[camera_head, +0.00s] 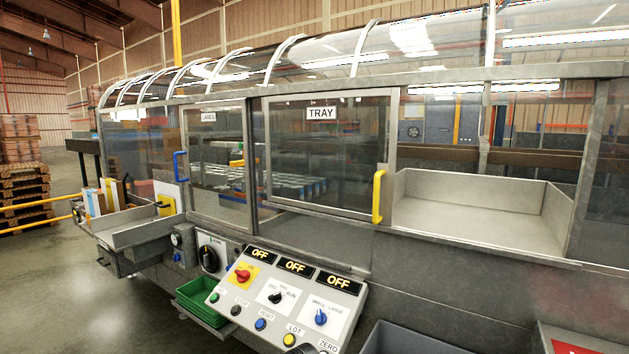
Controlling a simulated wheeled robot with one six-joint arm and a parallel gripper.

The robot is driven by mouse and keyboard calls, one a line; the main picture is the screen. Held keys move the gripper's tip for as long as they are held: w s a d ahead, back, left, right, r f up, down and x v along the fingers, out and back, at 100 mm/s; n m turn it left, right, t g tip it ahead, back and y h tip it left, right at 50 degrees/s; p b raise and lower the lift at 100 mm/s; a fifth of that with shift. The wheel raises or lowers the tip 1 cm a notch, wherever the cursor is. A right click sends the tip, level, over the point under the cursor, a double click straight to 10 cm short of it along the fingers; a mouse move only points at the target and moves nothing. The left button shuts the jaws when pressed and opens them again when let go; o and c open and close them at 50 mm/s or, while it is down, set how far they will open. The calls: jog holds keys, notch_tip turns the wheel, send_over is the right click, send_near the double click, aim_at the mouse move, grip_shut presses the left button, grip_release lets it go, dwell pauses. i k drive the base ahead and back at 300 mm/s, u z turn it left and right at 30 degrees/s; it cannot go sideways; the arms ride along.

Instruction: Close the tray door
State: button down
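The tray door is a clear sliding panel (325,155) in a grey metal frame, with a white "TRAY" label at its top. Its upright yellow handle (378,197) is on the right edge. The door stands left of the wide opening, so the light metal tray (480,205) at the right is uncovered at the front. My gripper is not in view, and nothing is seen touching the handle.
A second clear door labelled "LABELS" (215,165) has a blue handle (180,167). A sloped control panel (290,297) with "OFF" displays juts out below the tray door. A green bin (200,301) and a grey bin (408,340) stand low beside it.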

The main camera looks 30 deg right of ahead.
aim_at(383, 203)
jog(key=u, duration=0.2)
jog(key=i, duration=0.85)
jog(key=z, duration=0.55)
jog(key=i, duration=0.75)
jog(key=z, duration=0.6)
